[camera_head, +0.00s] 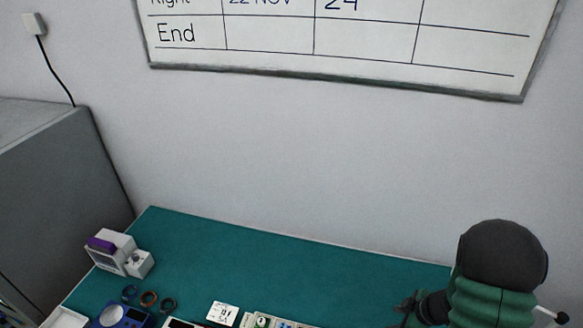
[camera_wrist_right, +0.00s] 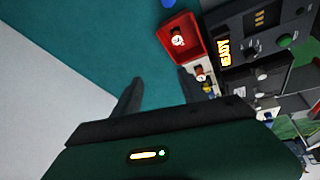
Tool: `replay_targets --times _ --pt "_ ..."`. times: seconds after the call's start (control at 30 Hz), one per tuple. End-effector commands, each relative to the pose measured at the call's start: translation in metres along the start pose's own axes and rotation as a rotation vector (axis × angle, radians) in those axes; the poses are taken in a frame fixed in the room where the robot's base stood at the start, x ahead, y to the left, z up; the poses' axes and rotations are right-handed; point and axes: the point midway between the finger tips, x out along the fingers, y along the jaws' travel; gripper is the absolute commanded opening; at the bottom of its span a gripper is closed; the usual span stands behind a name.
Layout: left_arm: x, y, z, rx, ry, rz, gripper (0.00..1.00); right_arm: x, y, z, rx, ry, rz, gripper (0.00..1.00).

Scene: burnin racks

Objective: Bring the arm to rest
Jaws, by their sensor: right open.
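My right arm (camera_head: 495,285), green with a dark grey joint, is at the lower right of the head view, over the right part of the teal bench top (camera_head: 300,265). In the right wrist view, my right gripper (camera_wrist_right: 160,92) shows two dark fingers spread apart. Only teal surface shows between them, so it is open and empty. A red tray (camera_wrist_right: 166,45) with a small white round-faced piece (camera_wrist_right: 179,39) lies just beyond the fingers. My left gripper is in neither view.
A black unit with a lit orange display (camera_wrist_right: 223,52) stands beside the red tray. A white-and-purple device (camera_head: 115,252), several dark rings (camera_head: 149,299) and a blue device (camera_head: 122,317) are at the left of the bench. The bench's middle back is clear. A whiteboard (camera_head: 350,72) hangs above.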

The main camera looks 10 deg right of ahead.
Motion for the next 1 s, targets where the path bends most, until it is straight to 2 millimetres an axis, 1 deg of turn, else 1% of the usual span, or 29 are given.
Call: replay_targets --times 0.03,0.1,0.17,0.2,0.27,0.33,0.37,0.4,0.43,0.5,0.6,0.7,1.0 --pt "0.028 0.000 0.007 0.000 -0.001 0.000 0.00 0.020 0.009 -0.015 0.026 0.002 0.082 0.50" --pt "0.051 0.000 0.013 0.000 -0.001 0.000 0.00 0.029 0.019 -0.037 0.104 -0.010 0.202 0.50" --pt "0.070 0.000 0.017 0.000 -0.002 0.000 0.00 0.034 0.017 -0.052 0.191 -0.026 0.278 0.50" --pt "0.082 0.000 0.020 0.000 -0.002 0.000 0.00 0.036 0.009 -0.059 0.254 -0.041 0.311 0.50" --pt "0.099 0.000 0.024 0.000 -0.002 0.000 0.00 0.042 -0.012 -0.066 0.354 -0.066 0.331 0.50" --pt "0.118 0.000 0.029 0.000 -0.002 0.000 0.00 0.049 -0.049 -0.069 0.468 -0.100 0.313 0.50" --pt "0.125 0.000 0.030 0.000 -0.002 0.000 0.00 0.052 -0.066 -0.070 0.512 -0.116 0.295 0.50" --pt "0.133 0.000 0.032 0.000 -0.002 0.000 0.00 0.056 -0.089 -0.071 0.566 -0.134 0.264 0.50" --pt "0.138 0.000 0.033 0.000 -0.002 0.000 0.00 0.058 -0.106 -0.071 0.601 -0.147 0.239 0.50" --pt "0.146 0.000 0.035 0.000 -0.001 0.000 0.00 0.060 -0.141 -0.073 0.664 -0.174 0.181 0.50" --pt "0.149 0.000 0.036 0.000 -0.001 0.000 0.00 0.060 -0.168 -0.075 0.712 -0.195 0.126 0.50" --pt "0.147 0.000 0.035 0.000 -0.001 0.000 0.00 0.058 -0.175 -0.076 0.727 -0.203 0.109 0.50" --pt "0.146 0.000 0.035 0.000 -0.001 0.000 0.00 0.057 -0.174 -0.077 0.729 -0.202 0.112 0.50"
